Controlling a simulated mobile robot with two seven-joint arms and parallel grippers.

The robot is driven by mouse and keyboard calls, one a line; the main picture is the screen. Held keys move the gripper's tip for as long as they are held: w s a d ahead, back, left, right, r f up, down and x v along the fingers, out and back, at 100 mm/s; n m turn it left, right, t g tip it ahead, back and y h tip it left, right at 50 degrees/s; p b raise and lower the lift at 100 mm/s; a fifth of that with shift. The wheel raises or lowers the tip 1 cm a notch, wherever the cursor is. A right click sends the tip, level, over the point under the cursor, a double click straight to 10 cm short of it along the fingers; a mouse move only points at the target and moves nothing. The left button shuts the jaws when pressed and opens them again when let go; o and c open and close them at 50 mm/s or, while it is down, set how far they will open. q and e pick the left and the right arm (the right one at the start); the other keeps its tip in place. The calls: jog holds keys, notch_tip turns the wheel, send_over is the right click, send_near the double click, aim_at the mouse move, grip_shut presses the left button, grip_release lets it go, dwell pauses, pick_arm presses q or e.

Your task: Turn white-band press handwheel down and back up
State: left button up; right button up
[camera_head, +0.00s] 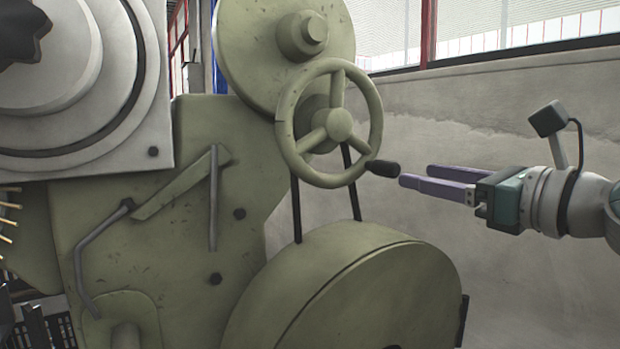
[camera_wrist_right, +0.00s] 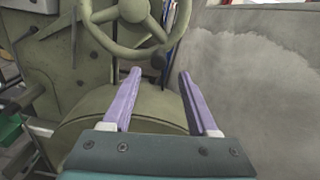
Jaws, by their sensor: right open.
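The green three-spoke handwheel (camera_head: 340,124) is on the upper right side of a worn green press (camera_head: 190,215). A dark handle knob (camera_head: 383,168) sticks out at the lower right of its rim. My right gripper (camera_head: 414,176) comes in from the right, open and empty. Its purple fingertips are just right of the knob and seem apart from it. In the right wrist view the handwheel (camera_wrist_right: 133,10) shows at the top, cut off by the frame, beyond the open fingers (camera_wrist_right: 160,74). No white band is visible on the press. My left gripper is not in view.
A large green wheel (camera_head: 370,290) stands below the handwheel, and a round green pulley (camera_head: 245,40) is above it. A pale machine part (camera_head: 160,85) fills the upper left. A grey wall (camera_head: 480,120) with windows is behind; space around my right gripper looks clear.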

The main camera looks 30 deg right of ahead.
jog(key=shift+s, duration=0.75)
jog(key=shift+r, duration=0.1)
